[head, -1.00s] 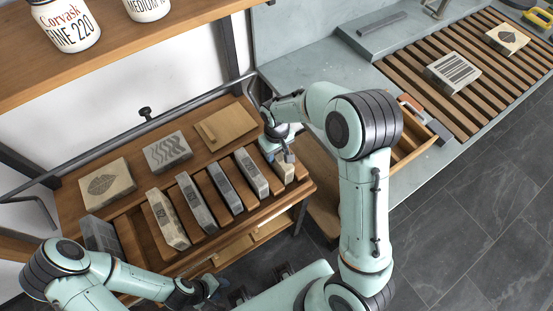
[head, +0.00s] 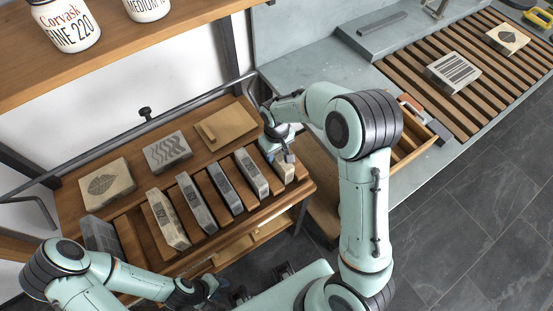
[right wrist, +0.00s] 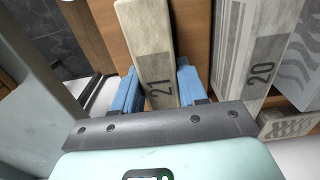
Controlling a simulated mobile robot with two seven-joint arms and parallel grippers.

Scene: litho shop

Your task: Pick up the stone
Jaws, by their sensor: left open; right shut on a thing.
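The stone (right wrist: 150,55), a pale slab marked 21, stands on edge in the rightmost slot of the wooden rack (head: 133,238). In the head view the stone (head: 286,172) is partly hidden by my right gripper (head: 287,156). In the right wrist view the blue fingers of my right gripper (right wrist: 155,92) sit on both sides of the stone, shut on it. The stone is still among the rack's dividers. My left gripper (head: 212,287) is open and empty at the bottom, in front of the rack; its fingertips are small there.
A stone marked 20 (right wrist: 262,70) stands close beside the held one, with several more to the left in the rack. Flat stones (head: 107,183) and a wooden board (head: 226,126) lie behind. A slatted rack (head: 425,98) on the grey bench holds two stones.

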